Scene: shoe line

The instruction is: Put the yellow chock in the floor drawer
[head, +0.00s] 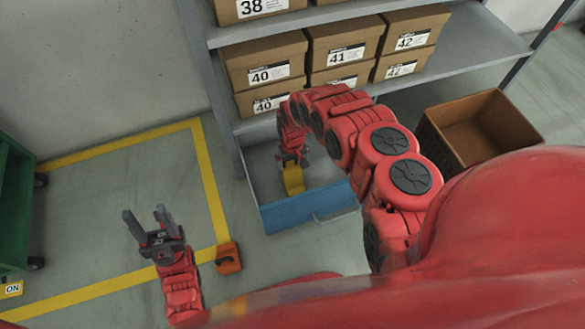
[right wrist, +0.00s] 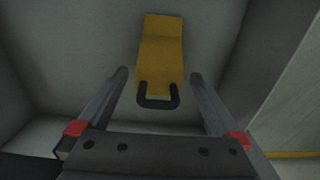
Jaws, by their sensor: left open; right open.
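The yellow chock (head: 293,180) with a dark handle lies inside the open floor drawer (head: 310,210), which has a blue front and stands under the shelf. In the right wrist view the chock (right wrist: 161,58) rests on the grey drawer bottom, its handle toward me. My right gripper (head: 292,160) reaches down into the drawer. Its fingers are open on both sides of the handle end in the right wrist view (right wrist: 158,85), with a gap to each side. My left gripper (head: 146,220) is open and empty above the floor at the left.
An orange chock (head: 229,258) lies on the floor by the yellow line. The shelf holds cardboard shoe boxes (head: 264,72) above the drawer. A brown open bin (head: 478,128) is at the right. A green cart (head: 14,200) stands at the left edge.

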